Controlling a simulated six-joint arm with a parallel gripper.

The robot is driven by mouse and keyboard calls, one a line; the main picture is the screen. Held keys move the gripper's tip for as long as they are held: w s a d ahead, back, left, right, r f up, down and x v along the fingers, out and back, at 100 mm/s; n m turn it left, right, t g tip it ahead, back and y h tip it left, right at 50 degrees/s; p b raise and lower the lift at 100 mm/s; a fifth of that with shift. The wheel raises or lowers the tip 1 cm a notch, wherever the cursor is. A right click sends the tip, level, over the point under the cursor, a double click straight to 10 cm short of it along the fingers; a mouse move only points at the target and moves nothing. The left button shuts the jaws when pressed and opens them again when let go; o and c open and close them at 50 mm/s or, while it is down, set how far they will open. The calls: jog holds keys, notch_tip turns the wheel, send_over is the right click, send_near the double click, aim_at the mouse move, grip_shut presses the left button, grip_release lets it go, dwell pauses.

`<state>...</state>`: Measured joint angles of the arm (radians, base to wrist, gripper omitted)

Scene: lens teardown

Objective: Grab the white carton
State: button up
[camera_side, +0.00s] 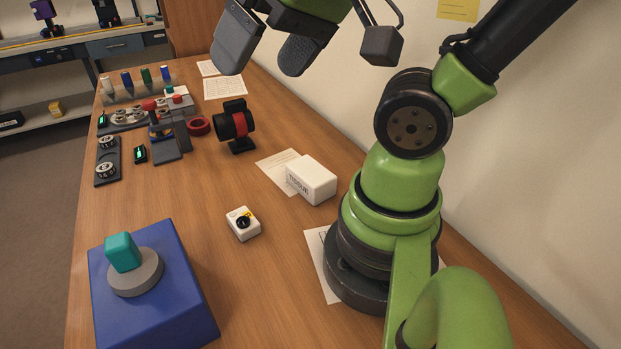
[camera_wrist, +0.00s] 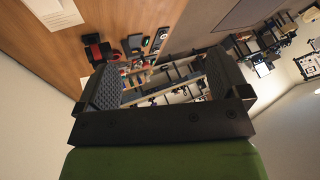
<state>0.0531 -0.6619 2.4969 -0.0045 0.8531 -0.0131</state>
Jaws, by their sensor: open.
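The white carton (camera_side: 312,180) is a small box with dark print on its near left face. It lies on the wooden table in front of my arm's base, partly over a sheet of paper. My gripper (camera_side: 266,52) is high above the table, up and to the left of the carton, and well apart from it. Its two dark padded fingers are spread wide with nothing between them. In the wrist view my gripper (camera_wrist: 160,85) also shows open and empty. I do not make out the carton in the wrist view.
A small white box with a black knob (camera_side: 243,223) sits nearer than the carton. A blue block (camera_side: 185,290) bears a grey disc and teal piece. A black-and-red lens (camera_side: 235,124) stands beyond, with several tools farther back. The table around the carton is mostly clear.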

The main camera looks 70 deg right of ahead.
jog(key=w+d+f+m+g+h, duration=0.1)
jog(key=w+d+f+g, duration=0.1)
jog(key=w+d+f, duration=0.15)
jog(key=m+g, duration=0.2)
jog(key=g, duration=0.2)
send_near(313, 172)
jog(key=shift+w+a+f+h, duration=0.15)
jog(key=shift+w+a, duration=0.05)
jog(key=shift+a, duration=0.15)
jog(key=shift+w+a+f+h, duration=0.15)
jog(key=shift+w+a+f, duration=0.05)
jog(key=shift+a, duration=0.15)
jog(key=shift+s+d+f+g, duration=0.15)
jog(key=shift+f+g, duration=0.15)
jog(key=shift+f, duration=0.4)
notch_tip(313, 172, down, 4)
jog(key=shift+r, duration=0.2)
jog(key=shift+d+f, duration=0.15)
jog(key=shift+f, duration=0.75)
jog(key=shift+d+f, duration=0.15)
jog(key=shift+f, duration=0.8)
jog(key=shift+d+f, duration=0.2)
jog(key=shift+f, duration=0.7)
jog(key=c, duration=1)
